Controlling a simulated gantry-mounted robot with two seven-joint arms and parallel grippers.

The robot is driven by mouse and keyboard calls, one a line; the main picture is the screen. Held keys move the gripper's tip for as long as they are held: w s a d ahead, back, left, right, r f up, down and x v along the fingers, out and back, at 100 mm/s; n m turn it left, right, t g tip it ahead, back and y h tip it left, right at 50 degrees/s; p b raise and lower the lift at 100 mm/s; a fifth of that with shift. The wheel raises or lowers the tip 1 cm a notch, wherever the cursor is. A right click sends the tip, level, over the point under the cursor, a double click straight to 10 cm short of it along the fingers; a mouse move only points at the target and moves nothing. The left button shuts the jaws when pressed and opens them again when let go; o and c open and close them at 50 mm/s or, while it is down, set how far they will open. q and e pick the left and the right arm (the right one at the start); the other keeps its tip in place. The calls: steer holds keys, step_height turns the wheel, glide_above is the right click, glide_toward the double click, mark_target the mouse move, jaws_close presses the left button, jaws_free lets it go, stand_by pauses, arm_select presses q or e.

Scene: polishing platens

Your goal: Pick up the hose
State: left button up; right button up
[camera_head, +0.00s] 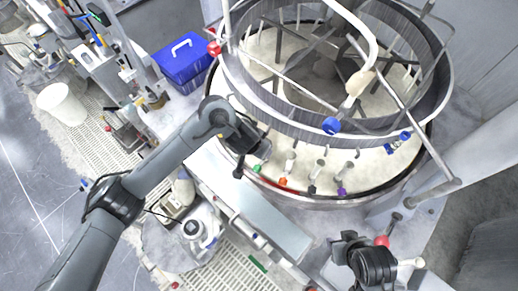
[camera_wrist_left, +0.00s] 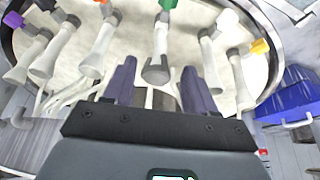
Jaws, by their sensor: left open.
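A cream hose (camera_head: 372,42) curves down over the top right of the round machine in the head view, ending near a blue fitting (camera_head: 332,126). Several short pale hose ends with coloured tips line the machine's front rim, including a green-tipped one (camera_head: 257,168) and an orange-tipped one (camera_head: 283,181). My left gripper (camera_head: 240,170) is just left of the green-tipped one. In the left wrist view my left gripper (camera_wrist_left: 160,88) is open and empty, with the grey end of the green-tipped hose piece (camera_wrist_left: 157,68) just beyond its fingers. Dark parts at lower right may be my right gripper (camera_head: 362,258).
The round steel machine (camera_head: 440,100) fills the upper right, with crossing bars above it. A blue box (camera_head: 183,62) stands left of it and also shows in the left wrist view (camera_wrist_left: 290,95). A white bucket (camera_head: 62,103) stands at far left. Grey floor lies at lower left.

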arm_select(q)
steer(key=shift+b+x, duration=0.5)
steer(key=shift+x, duration=4.45)
steer(key=shift+w+d, duration=0.1)
steer(key=shift+c, duration=0.3)
jaws_close()
